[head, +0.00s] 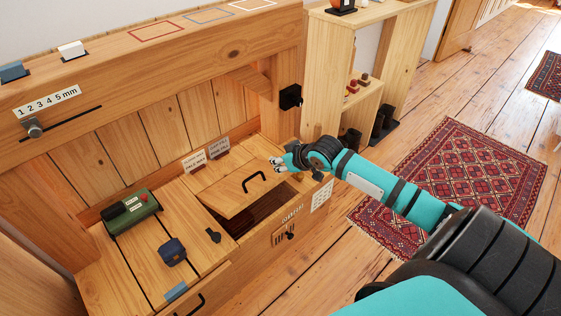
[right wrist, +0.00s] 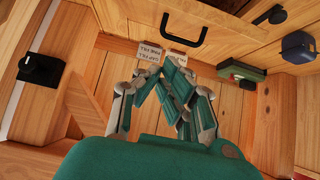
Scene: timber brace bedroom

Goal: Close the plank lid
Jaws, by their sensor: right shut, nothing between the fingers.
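The plank lid (head: 222,188) is a light wooden panel with a black bar handle (head: 254,182). It stands partly open, tilted above a dark compartment (head: 258,212) in the wooden bench. In the right wrist view the lid (right wrist: 225,25) shows at the top with its black handle (right wrist: 184,30). My right gripper (head: 277,163) is at the lid's right end, near its back corner, shut and empty. I cannot tell whether it touches the lid. Its fingers (right wrist: 168,70) meet in the right wrist view. My left gripper is not in view.
A green box (head: 132,212) and a dark blue block (head: 172,252) sit on the bench top left of the lid. Two small cards (head: 205,153) stand behind it. A black fixture (head: 290,97) is on the post. A shelf (head: 330,60) stands beyond; open floor lies right.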

